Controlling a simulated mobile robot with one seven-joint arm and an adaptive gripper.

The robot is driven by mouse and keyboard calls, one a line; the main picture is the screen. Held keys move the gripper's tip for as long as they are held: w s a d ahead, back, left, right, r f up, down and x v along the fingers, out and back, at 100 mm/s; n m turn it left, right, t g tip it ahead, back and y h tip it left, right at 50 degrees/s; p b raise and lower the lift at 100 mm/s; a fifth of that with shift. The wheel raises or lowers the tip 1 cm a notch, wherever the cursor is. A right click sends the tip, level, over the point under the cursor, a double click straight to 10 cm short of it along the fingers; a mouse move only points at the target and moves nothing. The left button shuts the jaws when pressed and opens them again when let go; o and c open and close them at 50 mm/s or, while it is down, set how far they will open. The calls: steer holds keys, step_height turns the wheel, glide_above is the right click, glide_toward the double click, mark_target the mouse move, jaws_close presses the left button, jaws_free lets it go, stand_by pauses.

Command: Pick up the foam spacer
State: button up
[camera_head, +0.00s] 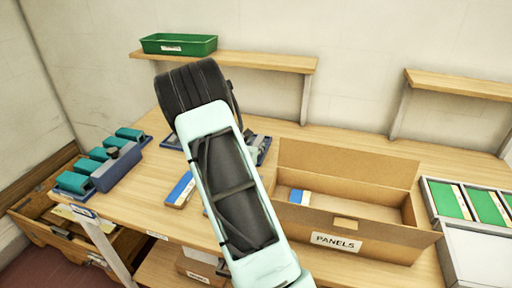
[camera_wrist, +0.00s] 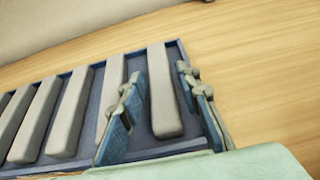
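Several pale grey bars, which look like the foam spacers, stand in a row in a blue tray (camera_wrist: 193,140) in the wrist view. The rightmost foam spacer (camera_wrist: 164,100) lies between the two blue-padded fingers of my gripper (camera_wrist: 158,92). The fingers are apart, one on each side of it, with a visible gap at least on the right. In the head view my arm covers most of the tray (camera_head: 264,150) and hides my gripper and the spacers.
An open cardboard box (camera_head: 345,160) labelled PANELS stands right of my arm, with a blue-and-white block (camera_head: 299,197) inside. A holder with teal blocks (camera_head: 118,168) is at the table's left. A green bin (camera_head: 179,44) sits on a shelf.

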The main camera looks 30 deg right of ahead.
steer(key=shift+x, duration=0.9)
steer(key=c, duration=0.6)
steer(key=shift+r, duration=0.1)
